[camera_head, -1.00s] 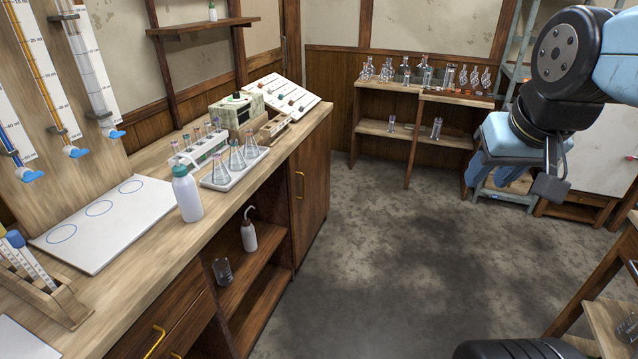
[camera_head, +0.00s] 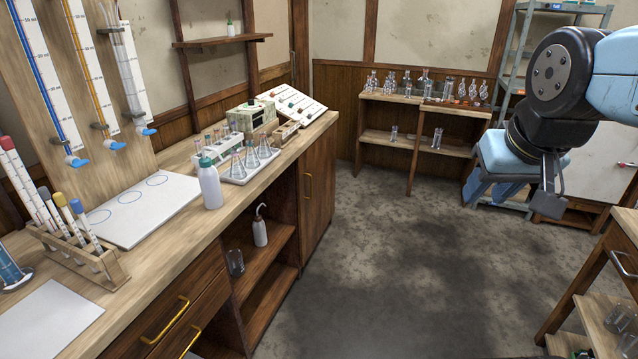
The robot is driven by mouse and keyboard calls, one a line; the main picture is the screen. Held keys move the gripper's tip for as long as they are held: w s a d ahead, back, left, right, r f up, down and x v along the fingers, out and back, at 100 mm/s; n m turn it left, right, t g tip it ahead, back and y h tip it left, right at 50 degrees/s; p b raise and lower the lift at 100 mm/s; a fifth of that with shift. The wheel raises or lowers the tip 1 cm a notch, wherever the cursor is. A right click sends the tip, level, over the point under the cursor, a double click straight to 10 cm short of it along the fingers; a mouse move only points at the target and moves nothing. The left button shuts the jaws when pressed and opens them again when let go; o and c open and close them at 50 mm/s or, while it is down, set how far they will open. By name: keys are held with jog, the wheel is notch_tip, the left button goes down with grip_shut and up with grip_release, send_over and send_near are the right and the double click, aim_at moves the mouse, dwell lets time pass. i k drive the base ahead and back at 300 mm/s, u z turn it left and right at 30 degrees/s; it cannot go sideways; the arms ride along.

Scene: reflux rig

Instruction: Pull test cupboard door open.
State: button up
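A wooden cupboard door (camera_head: 319,195) closes the far end of the long bench on the left. It is shut flush with the bench front. An upright brass handle (camera_head: 308,187) sits near its left edge. My gripper (camera_head: 550,200) hangs pointing down at the upper right, well apart from the door and touching nothing visible. Its fingers are small and seen at a poor angle, so I cannot tell whether they are open or shut.
Beside the door are open shelves with a wash bottle (camera_head: 260,228) and a beaker (camera_head: 235,262). Nearer are drawers with brass handles (camera_head: 166,321). Glassware crowds the benchtop. The floor (camera_head: 400,270) before the door is clear. A wooden stand (camera_head: 606,270) is at right.

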aim_at(316, 166)
jog(key=u, duration=0.1)
jog(key=i, duration=0.9)
jog(key=z, duration=0.05)
